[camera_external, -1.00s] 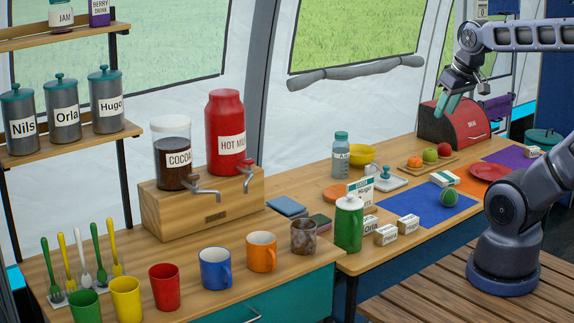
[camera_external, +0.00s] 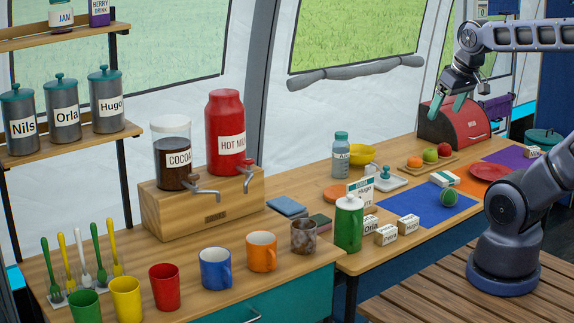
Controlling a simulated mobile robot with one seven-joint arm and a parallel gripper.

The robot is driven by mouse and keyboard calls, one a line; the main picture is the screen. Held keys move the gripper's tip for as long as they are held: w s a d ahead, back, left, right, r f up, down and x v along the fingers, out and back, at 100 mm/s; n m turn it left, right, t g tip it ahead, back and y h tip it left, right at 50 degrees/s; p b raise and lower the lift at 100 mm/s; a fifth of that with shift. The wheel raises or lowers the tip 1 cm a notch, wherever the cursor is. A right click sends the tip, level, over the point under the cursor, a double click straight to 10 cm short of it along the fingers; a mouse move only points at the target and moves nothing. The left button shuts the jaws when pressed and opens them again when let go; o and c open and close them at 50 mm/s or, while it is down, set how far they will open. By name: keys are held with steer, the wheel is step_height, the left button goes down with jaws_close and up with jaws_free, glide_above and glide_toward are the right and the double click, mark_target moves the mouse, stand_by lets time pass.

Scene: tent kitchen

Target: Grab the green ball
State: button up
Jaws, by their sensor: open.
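The green ball (camera_external: 448,197) rests on the right part of the blue mat (camera_external: 405,208) on the counter. My gripper (camera_external: 447,108) hangs well above and behind the ball, in front of the red bin. Its teal fingers point down, spread apart with nothing between them. It touches nothing that I can see.
A small white box (camera_external: 444,179) lies just behind the ball. A red plate (camera_external: 489,171) is to its right, labelled blocks (camera_external: 408,224) and a green bottle (camera_external: 349,224) to its left. A fruit board (camera_external: 432,165) and the red bin (camera_external: 452,122) stand behind.

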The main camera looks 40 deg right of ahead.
steer(key=w+d+f+m+y, duration=0.1)
steer(key=w+f+y, duration=0.15)
steer(key=w, duration=0.45)
steer(key=w+d+f+m+y, duration=0.1)
steer(key=w+f+m+y, duration=0.15)
steer(key=w, duration=0.35)
steer(key=w+d+f+m+t, duration=0.1)
steer(key=w+d+f+m, duration=0.3)
steer(key=w+d+f, duration=0.55)
steer(key=m+g+h, duration=0.2)
steer(key=m+h, duration=0.5)
steer(key=h, duration=0.1)
glide_toward(451, 191)
steer(key=f, duration=0.1)
steer(key=shift+n, duration=0.25)
steer(key=shift+w+x, duration=0.2)
steer(key=shift+x, duration=5.25)
steer(key=shift+d+r, duration=0.1)
steer(key=shift+r, duration=0.05)
steer(key=shift+c, duration=0.5)
